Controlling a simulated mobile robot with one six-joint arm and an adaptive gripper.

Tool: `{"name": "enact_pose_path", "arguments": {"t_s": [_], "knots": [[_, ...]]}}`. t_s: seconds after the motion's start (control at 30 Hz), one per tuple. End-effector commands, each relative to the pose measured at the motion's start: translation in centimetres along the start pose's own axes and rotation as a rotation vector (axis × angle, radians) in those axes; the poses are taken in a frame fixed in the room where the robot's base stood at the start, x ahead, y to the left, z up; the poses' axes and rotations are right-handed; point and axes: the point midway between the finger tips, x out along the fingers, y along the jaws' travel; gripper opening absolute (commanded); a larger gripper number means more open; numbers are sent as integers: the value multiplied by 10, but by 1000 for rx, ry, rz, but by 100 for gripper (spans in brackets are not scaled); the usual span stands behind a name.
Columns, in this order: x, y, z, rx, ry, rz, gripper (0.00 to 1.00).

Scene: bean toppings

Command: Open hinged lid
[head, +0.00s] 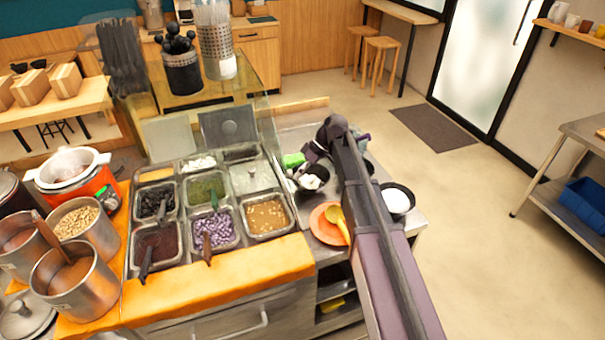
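The topping station holds several steel pans in rows. One compartment at its right is covered by a flat steel lid (253,178) with a small knob, lying closed. At the back, a grey lid (228,126) and a paler lid (168,138) stand raised. My arm reaches in from the lower right. My gripper (312,163) is at the counter right of the station, apart from the closed lid, above or beside a dark bowl with white contents (313,183). Its fingers are small and partly hidden, so I cannot tell whether they are open or hold anything.
A green item (293,160), an orange plate (325,224) with a yellow spoon and a white bowl (397,199) share the right counter. A glass guard (262,95) and utensil holders stand behind the pans. Ladle handles stick up from the front pans. Steel pots stand at left.

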Motion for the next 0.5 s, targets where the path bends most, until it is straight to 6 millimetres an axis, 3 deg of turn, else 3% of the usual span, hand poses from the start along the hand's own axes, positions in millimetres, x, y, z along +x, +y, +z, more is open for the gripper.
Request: {"name": "enact_pose_path", "arguments": {"t_s": [0.03, 0.1, 0.13, 0.5], "knots": [[-2, 11, -10, 2, 21, 16, 56], [-2, 10, -10, 2, 22, 15, 77], [-2, 10, -10, 1, 22, 15, 81], [-2, 10, -10, 1, 24, 16, 81]]}}
